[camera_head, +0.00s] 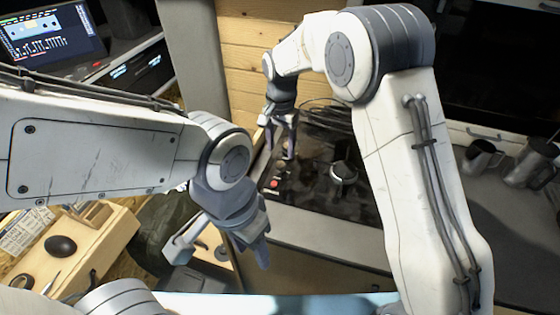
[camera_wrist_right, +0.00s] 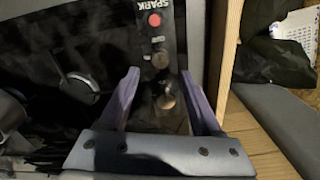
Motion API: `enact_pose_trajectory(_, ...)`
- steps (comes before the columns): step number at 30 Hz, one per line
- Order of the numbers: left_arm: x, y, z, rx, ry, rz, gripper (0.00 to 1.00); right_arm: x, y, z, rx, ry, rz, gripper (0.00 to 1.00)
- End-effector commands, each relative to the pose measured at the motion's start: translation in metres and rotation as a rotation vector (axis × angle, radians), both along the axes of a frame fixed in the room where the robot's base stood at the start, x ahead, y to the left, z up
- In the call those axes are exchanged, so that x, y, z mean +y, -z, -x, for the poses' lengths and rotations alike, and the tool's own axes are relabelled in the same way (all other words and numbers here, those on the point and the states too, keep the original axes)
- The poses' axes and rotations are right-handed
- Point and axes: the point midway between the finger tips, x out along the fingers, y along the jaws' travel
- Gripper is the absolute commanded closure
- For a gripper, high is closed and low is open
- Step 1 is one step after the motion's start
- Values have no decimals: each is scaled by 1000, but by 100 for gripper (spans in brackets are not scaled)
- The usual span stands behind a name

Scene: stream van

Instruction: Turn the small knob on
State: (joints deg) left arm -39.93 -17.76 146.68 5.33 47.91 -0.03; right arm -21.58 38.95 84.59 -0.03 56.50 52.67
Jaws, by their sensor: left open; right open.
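The black stove (camera_head: 318,210) has a narrow control strip with a red button (camera_head: 274,183), which also shows in the right wrist view (camera_wrist_right: 154,19). In the right wrist view a small knob (camera_wrist_right: 160,60) sits below the button, and another round knob (camera_wrist_right: 166,101) is between my right gripper's fingers. I cannot tell from the pictures whether either knob is turned. My right gripper (camera_head: 281,146) is open, pointing down over the strip; its two purple fingers (camera_wrist_right: 160,97) stand on either side of the lower knob, with no clear contact. My left gripper (camera_head: 258,252) is open and empty, low before the counter.
A dark round thing with a pale rim (camera_head: 343,172) stands on the stove right of the strip. Metal cups (camera_head: 482,158) stand at the right. A wooden wall (camera_head: 262,60) is behind. A laptop (camera_head: 48,35) is at the back left, a wooden box (camera_head: 75,250) at the front left.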

Motion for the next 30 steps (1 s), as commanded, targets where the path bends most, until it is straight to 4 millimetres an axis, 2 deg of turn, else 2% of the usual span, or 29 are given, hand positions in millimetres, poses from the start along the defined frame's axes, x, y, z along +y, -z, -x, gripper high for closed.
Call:
enact_pose_trajectory(6,0,-9,0,0,0,0,50,0,40,1,4,-2,1,35)
enact_pose_trajectory(10,0,-12,0,0,0,0,50,0,56,1,3,-2,1,35)
enact_pose_trajectory(15,0,-13,0,0,0,0,50,0,65,1,1,-3,-1,35)
enact_pose_trajectory(22,0,-13,0,0,0,0,50,0,66,1,-1,-3,-1,35)
enact_pose_trajectory(23,0,-13,0,0,0,0,50,0,66,1,-1,-3,-1,39)
enact_pose_trajectory(27,0,-13,0,0,0,0,50,0,66,1,-1,-3,-1,92)
enact_pose_trajectory(28,0,-13,0,0,0,0,50,0,66,1,-1,-3,-1,100)
enact_pose_trajectory(30,0,-13,0,0,0,0,50,0,66,1,-1,-3,-1,100)
